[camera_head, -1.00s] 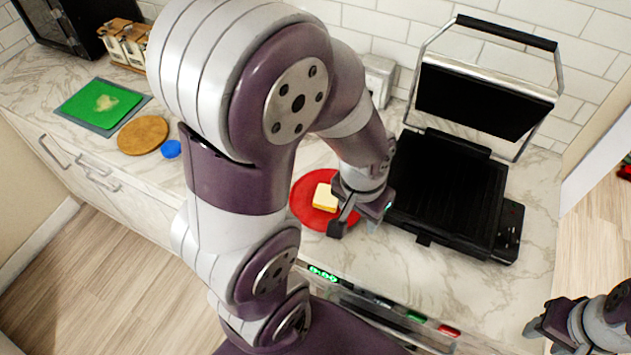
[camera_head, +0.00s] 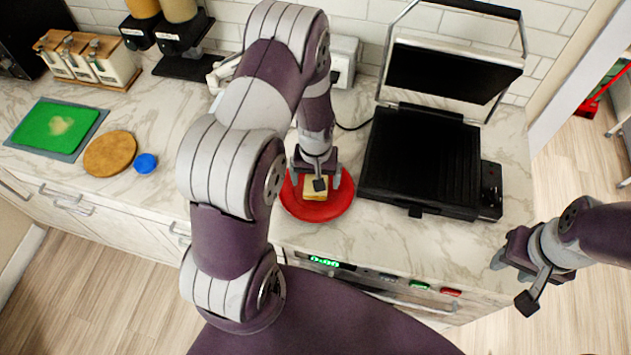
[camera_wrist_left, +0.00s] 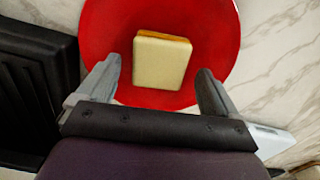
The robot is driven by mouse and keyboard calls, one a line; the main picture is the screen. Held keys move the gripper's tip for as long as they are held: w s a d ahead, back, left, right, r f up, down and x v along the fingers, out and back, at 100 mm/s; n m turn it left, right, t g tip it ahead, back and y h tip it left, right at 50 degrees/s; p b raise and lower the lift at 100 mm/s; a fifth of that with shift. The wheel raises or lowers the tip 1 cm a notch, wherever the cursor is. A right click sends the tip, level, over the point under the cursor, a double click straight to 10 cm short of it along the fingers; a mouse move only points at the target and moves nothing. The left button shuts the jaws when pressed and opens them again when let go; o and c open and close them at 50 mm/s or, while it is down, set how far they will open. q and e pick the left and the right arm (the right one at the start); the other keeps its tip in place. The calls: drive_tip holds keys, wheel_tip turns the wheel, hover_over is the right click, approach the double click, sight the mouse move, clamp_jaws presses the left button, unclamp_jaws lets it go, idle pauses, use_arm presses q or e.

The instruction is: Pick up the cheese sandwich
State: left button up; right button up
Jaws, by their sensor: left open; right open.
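The cheese sandwich (camera_head: 314,192) lies on a red plate (camera_head: 326,212) on the counter, left of the open grill. In the left wrist view the sandwich (camera_wrist_left: 161,62) shows its pale top bread with an orange edge of cheese, and the plate (camera_wrist_left: 105,35) lies under it. My left gripper (camera_head: 318,178) is over the plate, open, with the sandwich between and just beyond its fingertips in the wrist view (camera_wrist_left: 158,85); no contact shows. My right gripper (camera_head: 508,280) is open and empty, off the counter's front edge at the right.
The black grill (camera_head: 421,160) stands open right of the plate. A green cutting board (camera_head: 55,130), a round wooden board (camera_head: 110,154) and a blue lid (camera_head: 145,163) lie at left. Wooden-lidded containers (camera_head: 88,60) stand behind. Clear counter lies between the blue lid and my left arm.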

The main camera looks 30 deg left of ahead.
use_arm(q)
drive_tip(key=shift+d+f, duration=0.25)
drive_tip(key=shift+f, duration=0.4)
drive_tip(key=shift+a, duration=0.2)
drive_tip(key=shift+c, duration=0.3)
drive_tip(key=c, duration=1)
drive_tip(key=shift+c, duration=0.7)
drive_tip(key=shift+r, duration=0.1)
